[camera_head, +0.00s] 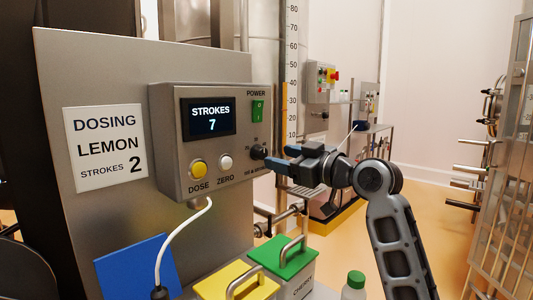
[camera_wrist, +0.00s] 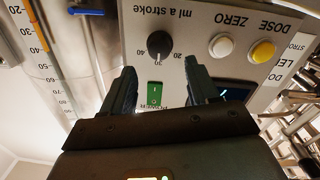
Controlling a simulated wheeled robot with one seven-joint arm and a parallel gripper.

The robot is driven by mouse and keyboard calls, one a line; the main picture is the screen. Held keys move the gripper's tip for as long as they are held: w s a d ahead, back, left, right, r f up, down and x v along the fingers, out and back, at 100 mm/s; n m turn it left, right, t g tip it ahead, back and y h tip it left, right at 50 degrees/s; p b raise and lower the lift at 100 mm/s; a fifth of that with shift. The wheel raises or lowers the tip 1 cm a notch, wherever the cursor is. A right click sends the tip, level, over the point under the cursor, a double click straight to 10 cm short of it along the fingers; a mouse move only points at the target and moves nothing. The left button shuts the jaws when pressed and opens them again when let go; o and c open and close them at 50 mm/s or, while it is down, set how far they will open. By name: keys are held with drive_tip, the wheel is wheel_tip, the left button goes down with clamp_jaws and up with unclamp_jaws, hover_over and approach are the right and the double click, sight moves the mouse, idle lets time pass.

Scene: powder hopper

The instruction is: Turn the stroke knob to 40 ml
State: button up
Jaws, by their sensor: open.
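The black stroke knob (camera_head: 258,152) is on the right side of the grey control box. In the wrist view, upside down, the knob (camera_wrist: 159,45) has a scale marked 20, 30 and 40 and the label "ml a stroke". My gripper (camera_head: 278,158) is open beside the knob in the head view. In the wrist view the fingers of my gripper (camera_wrist: 163,78) are spread, with the knob beyond their tips and a gap between them. Nothing is held.
The display (camera_head: 209,118) reads STROKES 7. A yellow DOSE button (camera_head: 199,168), white ZERO button (camera_head: 226,162) and green POWER switch (camera_head: 257,110) are close by. A sign (camera_head: 105,148) reads DOSING LEMON STROKES 2. Yellow (camera_head: 232,281) and green (camera_head: 284,256) lids sit below.

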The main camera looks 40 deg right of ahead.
sight(263, 153)
drive_tip(key=w+p, duration=0.1)
drive_tip(key=w, duration=0.5)
drive_tip(key=c, duration=1)
